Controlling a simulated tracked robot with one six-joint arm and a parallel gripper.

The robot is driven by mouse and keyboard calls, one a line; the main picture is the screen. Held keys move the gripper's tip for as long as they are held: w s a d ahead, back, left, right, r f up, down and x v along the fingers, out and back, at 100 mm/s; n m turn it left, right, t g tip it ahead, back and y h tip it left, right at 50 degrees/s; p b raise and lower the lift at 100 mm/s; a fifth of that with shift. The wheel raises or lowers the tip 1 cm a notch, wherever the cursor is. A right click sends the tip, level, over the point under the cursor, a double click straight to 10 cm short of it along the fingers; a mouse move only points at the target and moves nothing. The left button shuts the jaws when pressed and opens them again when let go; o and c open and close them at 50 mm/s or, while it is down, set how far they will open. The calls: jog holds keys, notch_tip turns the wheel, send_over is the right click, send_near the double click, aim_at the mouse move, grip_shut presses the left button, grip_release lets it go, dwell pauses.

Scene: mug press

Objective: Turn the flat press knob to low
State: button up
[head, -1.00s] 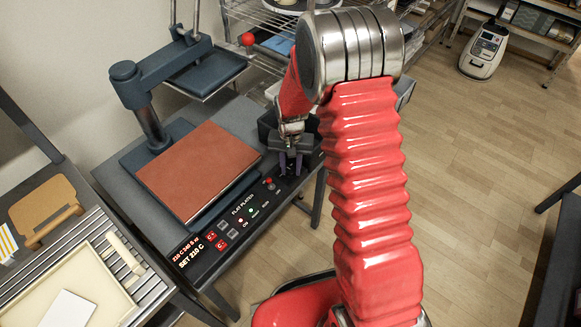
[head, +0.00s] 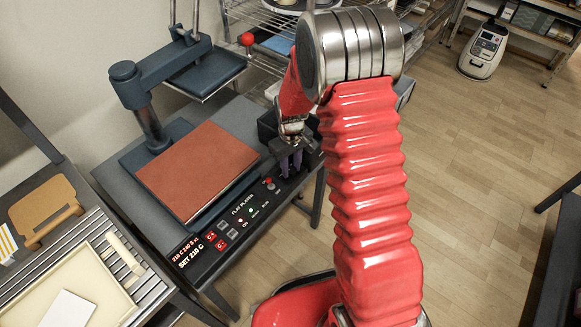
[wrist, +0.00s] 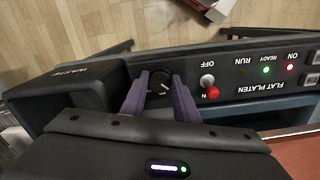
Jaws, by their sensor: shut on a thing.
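The flat press knob (wrist: 160,82) is a small dark round dial with a white pointer mark, on the front control panel (wrist: 232,80) of the flat press. In the wrist view my gripper (wrist: 160,98) has its two purple fingers on either side of the knob, shut on it. In the head view my gripper (head: 291,166) is at the right end of the panel and hides the knob. The flat press (head: 195,172) has a brown platen pad. The setting labels around the knob are too small or hidden to read.
Left of the knob in the wrist view is a dark box (wrist: 70,92). To its right is a toggle switch with a red tip (wrist: 212,93), then lit indicators. The head view shows a red ball handle (head: 247,39) behind and a tray (head: 75,285) at lower left.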

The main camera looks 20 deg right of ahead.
aim_at(291, 170)
jog(key=shift+n, duration=0.6)
jog(key=o, duration=1.1)
jog(key=shift+c, duration=0.2)
notch_tip(291, 170, up, 14)
jog(key=shift+f, duration=0.15)
dwell(0.3)
